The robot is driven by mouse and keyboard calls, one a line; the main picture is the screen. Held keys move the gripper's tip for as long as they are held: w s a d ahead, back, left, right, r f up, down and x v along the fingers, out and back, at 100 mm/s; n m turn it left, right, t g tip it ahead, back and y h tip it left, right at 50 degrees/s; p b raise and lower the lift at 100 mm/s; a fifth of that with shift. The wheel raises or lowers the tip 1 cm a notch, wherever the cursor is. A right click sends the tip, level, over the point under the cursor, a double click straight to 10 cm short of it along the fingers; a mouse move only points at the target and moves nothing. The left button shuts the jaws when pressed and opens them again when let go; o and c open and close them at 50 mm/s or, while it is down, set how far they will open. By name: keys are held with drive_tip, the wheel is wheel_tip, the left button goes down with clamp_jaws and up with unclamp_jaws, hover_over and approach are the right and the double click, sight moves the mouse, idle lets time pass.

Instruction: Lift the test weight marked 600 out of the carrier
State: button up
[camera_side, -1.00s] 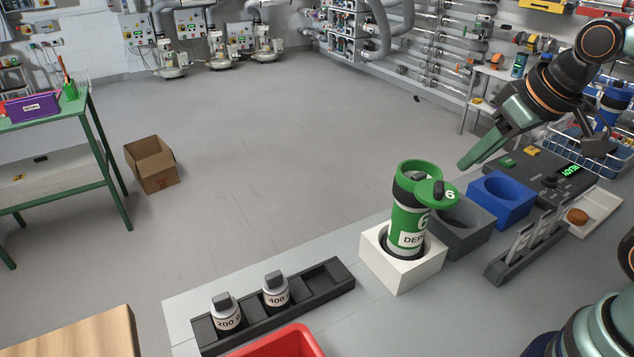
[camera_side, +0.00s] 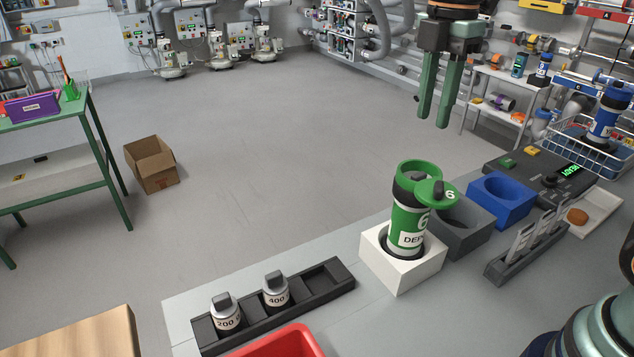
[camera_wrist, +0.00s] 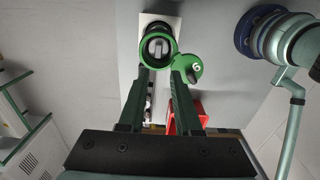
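The green carrier (camera_side: 403,222) marked 6 stands upright in a white block (camera_side: 396,275). Its round green lid (camera_side: 440,194) is swung out to the side, so the mouth is open. In the wrist view, the carrier (camera_wrist: 145,47) is seen from above, with a grey grip-like piece (camera_wrist: 158,46) inside; any 600 marking is hidden. My gripper (camera_side: 433,120) hangs above the carrier, fingers pointing down, apart and empty. In the wrist view my gripper (camera_wrist: 160,72) has a fingertip on each side below the carrier mouth, with the lid by the right finger.
A dark rack (camera_side: 320,290) holds weights marked 200 (camera_side: 226,315) and 400 (camera_side: 276,290); its right slot is empty. A red bin (camera_side: 285,343) is in front. Grey (camera_side: 466,240) and blue (camera_side: 503,205) blocks stand right of the carrier, near a card holder (camera_side: 515,262) and control panel (camera_side: 540,175).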

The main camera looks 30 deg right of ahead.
sight(419, 174)
wheel_tip(419, 174, down, 11)
drive_tip(key=shift+w+f, duration=0.1)
drive_tip(key=shift+w, duration=0.05)
idle(0.4)
drive_tip(key=shift+c, duration=0.3)
clamp_jaws()
idle(1.1)
